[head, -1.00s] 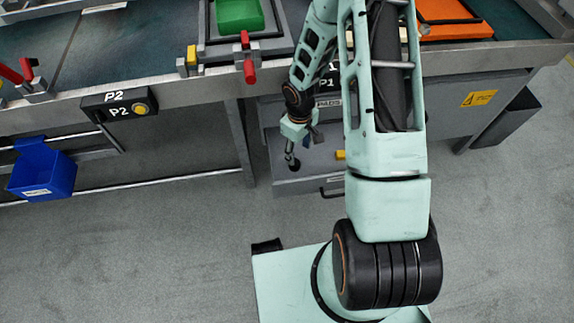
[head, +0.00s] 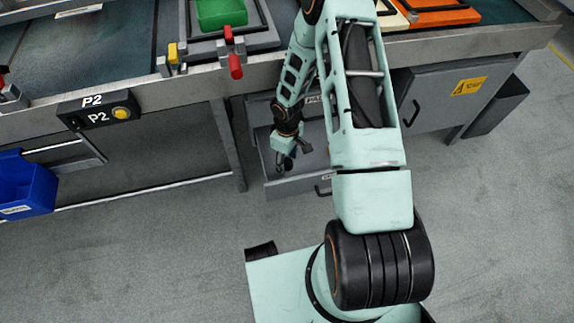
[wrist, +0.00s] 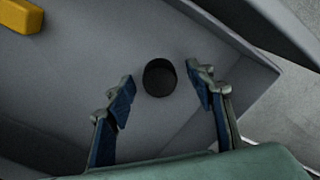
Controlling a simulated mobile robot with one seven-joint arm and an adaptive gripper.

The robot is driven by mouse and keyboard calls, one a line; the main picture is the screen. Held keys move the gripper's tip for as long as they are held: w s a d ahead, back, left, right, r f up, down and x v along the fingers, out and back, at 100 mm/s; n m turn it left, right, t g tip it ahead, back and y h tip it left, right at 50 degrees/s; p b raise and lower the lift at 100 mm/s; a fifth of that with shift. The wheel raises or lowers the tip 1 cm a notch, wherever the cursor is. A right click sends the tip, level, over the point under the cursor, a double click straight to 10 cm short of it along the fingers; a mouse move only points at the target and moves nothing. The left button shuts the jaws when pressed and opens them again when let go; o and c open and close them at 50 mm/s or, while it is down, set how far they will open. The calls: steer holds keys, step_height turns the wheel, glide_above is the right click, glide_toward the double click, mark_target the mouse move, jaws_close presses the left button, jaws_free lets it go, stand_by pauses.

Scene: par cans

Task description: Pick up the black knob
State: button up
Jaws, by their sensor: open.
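The black knob (wrist: 160,77) is a small dark round piece on the grey floor of an open drawer (head: 300,186). In the wrist view it lies between and slightly beyond the fingertips of my gripper (wrist: 161,90). The fingers are spread apart, with a gap on both sides of the knob. In the head view my gripper (head: 284,166) hangs down into the drawer, and I cannot make out the knob there.
A yellow block (wrist: 20,15) lies in the drawer at the wrist view's upper left. The drawer's walls stand close around my gripper. The workbench (head: 185,86) runs above the drawer. A blue bin (head: 26,186) hangs at the left.

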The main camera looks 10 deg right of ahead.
steer(key=shift+c, duration=0.3)
steer(key=shift+r, duration=0.1)
steer(key=c, duration=1)
steer(key=shift+o, duration=0.2)
